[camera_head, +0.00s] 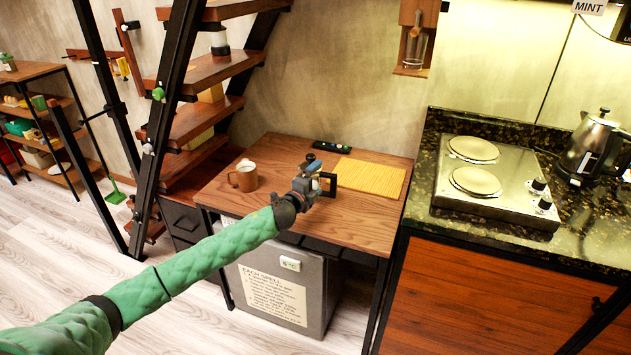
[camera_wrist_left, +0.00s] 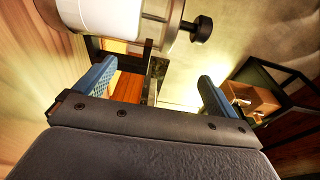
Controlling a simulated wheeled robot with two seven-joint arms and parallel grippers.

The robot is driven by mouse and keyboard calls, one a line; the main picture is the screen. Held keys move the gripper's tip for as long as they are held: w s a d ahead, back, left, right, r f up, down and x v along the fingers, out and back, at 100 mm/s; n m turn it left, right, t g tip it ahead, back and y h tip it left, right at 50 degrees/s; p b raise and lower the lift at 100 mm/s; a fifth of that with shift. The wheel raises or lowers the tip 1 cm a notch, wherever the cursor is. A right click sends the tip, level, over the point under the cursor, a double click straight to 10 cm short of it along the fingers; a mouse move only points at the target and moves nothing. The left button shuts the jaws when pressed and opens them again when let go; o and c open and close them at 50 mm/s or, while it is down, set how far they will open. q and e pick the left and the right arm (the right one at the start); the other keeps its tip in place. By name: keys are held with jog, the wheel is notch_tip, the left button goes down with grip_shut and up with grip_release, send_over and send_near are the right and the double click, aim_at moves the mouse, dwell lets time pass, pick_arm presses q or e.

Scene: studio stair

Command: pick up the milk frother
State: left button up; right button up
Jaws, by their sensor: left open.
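What I take for the milk frother (camera_wrist_left: 105,14) is a pale cylinder with a black knob, large at the top of the left wrist view. A squared black handle-like frame shows beside it, between the two blue fingers of my left gripper (camera_wrist_left: 155,90). The fingers are apart, with a visible gap on the right side. In the head view my left gripper (camera_head: 315,182) is over the wooden table (camera_head: 355,225), with a black squared loop at its tip. The gripper largely hides the frother's body there. My right gripper is not in view.
A brown mug (camera_head: 243,179) stands to the left on the table. A yellow mat (camera_head: 370,178) and a black tray (camera_head: 331,146) lie behind and right. Stairs (camera_head: 190,122) rise at left. A hotplate (camera_head: 497,185) and kettle (camera_head: 592,148) stand on the right counter.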

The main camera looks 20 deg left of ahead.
pick_arm(q)
send_near(326, 192)
jog(key=w+r, duration=0.2)
jog(key=r, duration=0.1)
jog(key=shift+w+d+r, duration=0.1)
jog(key=shift+w+d, duration=0.2)
jog(key=shift+d, duration=0.1)
jog(key=shift+w+d+r, duration=0.1)
jog(key=shift+w+r, duration=0.05)
jog(key=shift+w, duration=0.65)
jog(key=shift+w+d+p, duration=0.1)
jog(key=shift+w+p, duration=0.25)
jog(key=w, duration=0.3)
jog(key=w+d, duration=0.1)
jog(key=shift+w+p, duration=0.35)
jog(key=shift+w, duration=0.05)
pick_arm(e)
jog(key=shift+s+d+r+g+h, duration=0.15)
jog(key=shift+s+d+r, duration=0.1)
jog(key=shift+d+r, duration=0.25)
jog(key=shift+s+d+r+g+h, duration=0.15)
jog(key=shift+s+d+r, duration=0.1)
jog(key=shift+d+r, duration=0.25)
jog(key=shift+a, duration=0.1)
pick_arm(q)
jog(key=c, duration=1.2)
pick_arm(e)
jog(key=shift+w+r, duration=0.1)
